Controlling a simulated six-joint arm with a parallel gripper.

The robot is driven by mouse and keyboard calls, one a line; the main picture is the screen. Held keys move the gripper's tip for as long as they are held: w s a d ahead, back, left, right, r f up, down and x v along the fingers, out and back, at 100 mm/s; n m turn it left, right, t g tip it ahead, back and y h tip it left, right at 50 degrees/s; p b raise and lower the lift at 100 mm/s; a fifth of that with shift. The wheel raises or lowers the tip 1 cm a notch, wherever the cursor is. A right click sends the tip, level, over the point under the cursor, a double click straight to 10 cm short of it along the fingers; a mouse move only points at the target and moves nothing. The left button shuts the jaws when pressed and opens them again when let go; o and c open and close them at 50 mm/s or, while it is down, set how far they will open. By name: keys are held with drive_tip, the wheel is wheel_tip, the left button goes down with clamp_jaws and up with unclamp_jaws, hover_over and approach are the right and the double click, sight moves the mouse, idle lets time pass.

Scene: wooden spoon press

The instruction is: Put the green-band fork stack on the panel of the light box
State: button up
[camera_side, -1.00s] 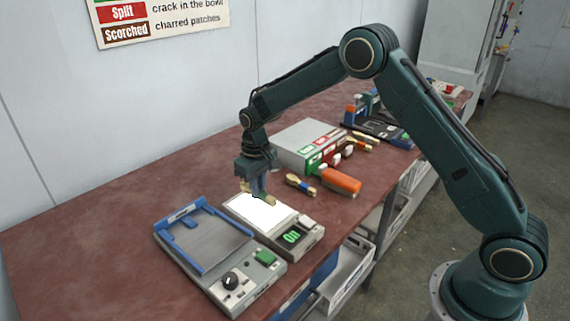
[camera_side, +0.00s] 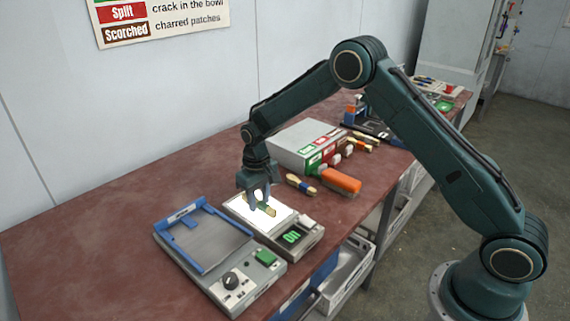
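The light box (camera_side: 316,234) stands on the bench with its white panel (camera_side: 242,209) lit and a green "ON" on its display. My gripper (camera_side: 262,205) is low over the panel, pointing down. It is shut on a tan wooden bundle, seemingly the fork stack (camera_side: 270,210), whose end sticks out toward the display. Its band is hidden by the fingers, so I cannot tell its colour. The stack is at or just above the panel; I cannot tell whether it touches.
A press with a blue frame (camera_side: 200,268), black knob and green button stands left of the light box. Another wooden bundle with a dark band (camera_side: 300,185) and an orange-handled item (camera_side: 340,180) lie behind it, near a grey labelled box (camera_side: 290,150). The left bench is clear.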

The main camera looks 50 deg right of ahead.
sight(259, 200)
wheel_tip(259, 200, up, 12)
drive_tip(key=shift+r, duration=0.15)
idle(0.8)
idle(0.5)
drive_tip(key=s+d+r+t, duration=0.2)
drive_tip(key=s+r+t, duration=0.1)
drive_tip(key=s+r, duration=1.4)
drive_tip(key=s+f+t, duration=0.2)
drive_tip(key=s, duration=1.7)
drive_tip(key=shift+d+t, duration=0.25)
drive_tip(key=shift+t, duration=0.05)
